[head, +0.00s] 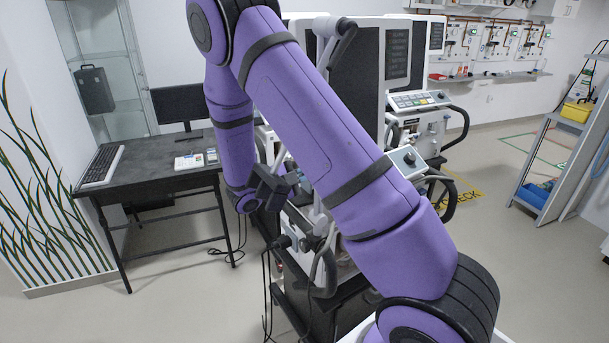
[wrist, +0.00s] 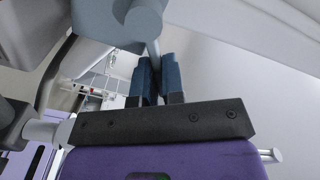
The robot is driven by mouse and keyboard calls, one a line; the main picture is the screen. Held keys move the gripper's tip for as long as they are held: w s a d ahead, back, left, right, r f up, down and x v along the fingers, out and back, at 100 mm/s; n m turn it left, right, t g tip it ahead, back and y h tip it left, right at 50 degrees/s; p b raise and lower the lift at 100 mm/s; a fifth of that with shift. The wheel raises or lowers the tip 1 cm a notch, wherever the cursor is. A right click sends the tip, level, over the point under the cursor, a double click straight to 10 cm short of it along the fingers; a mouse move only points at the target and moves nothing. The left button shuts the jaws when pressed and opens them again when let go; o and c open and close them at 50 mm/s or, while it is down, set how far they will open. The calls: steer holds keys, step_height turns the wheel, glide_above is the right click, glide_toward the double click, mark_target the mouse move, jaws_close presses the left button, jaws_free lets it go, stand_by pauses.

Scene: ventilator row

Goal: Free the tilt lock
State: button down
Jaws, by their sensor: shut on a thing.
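In the wrist view the two blue fingers of my gripper (wrist: 158,72) are closed around a thin pale grey lever (wrist: 153,47). The lever runs up to a round grey hub (wrist: 141,20) at the top of the picture. I take this lever to be the tilt lock, though no label shows. In the head view my gripper (head: 284,170) is a small dark shape beside the nearest ventilator (head: 304,222). Its fingertips and the lever are too small to make out there, and my purple arm hides much of the ventilator and its screen.
A black desk (head: 150,170) with a keyboard (head: 101,166) and a monitor (head: 181,104) stands on the left. Another ventilator (head: 422,125) stands behind my arm. A blue-grey shelf rack (head: 565,150) is at the right. Cables (head: 267,290) hang below the gripper. Open floor lies right.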

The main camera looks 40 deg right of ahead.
steer(key=c, duration=1.2)
jaws_free()
steer(key=shift+w+a, duration=0.15)
steer(key=shift+a, duration=2.6)
steer(key=shift+w+a, duration=0.15)
steer(key=shift+a, duration=2.55)
